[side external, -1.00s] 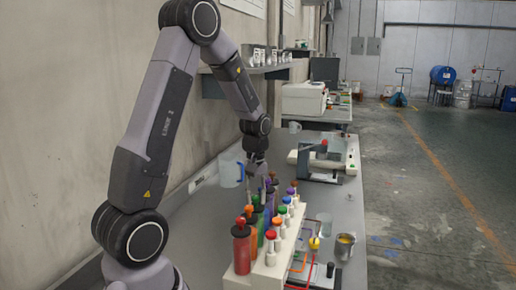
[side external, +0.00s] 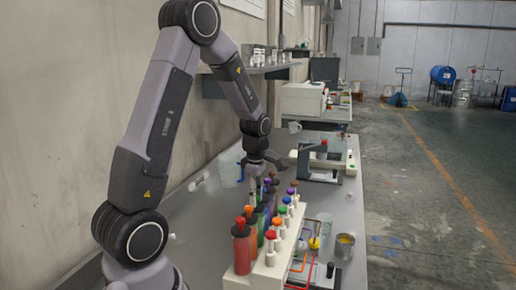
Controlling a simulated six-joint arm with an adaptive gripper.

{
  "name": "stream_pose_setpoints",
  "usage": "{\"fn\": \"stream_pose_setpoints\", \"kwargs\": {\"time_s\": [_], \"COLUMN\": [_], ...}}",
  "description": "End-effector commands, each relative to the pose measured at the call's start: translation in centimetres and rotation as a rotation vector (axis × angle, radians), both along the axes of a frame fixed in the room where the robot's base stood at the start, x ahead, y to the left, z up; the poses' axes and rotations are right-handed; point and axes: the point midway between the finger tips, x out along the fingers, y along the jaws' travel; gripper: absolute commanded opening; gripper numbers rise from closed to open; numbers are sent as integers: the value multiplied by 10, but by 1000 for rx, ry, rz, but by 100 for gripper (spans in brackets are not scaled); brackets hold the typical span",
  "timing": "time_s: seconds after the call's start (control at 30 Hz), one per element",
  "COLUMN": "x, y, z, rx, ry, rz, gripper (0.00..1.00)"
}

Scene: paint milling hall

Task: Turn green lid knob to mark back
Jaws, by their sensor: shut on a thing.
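My gripper (side external: 256,173) points down at the far part of the back row of dark-lidded bottles. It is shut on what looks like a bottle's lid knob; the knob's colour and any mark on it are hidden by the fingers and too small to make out. A red bottle (side external: 241,252) with a red knob and an orange bottle (side external: 253,238) stand nearest in that row. A green cap (side external: 281,210) shows on a small white bottle in the front row, apart from my gripper.
The white rack (side external: 252,281) holds the front row. A clear jug (side external: 230,172) stands left of my gripper near the wall. The bench left of the bottles (side external: 199,225) is mostly clear.

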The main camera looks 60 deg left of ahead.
Motion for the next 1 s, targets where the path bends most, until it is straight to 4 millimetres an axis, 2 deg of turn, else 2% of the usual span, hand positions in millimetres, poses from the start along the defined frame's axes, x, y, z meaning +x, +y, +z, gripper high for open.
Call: {"fn": "stream_pose_setpoints", "kwargs": {"time_s": [0.6, 1.0], "x": [0, 0], "y": [0, 0], "z": [0, 0], "rx": [1, 0], "ry": [-1, -1], "rz": [577, 844], "gripper": [0, 0]}}
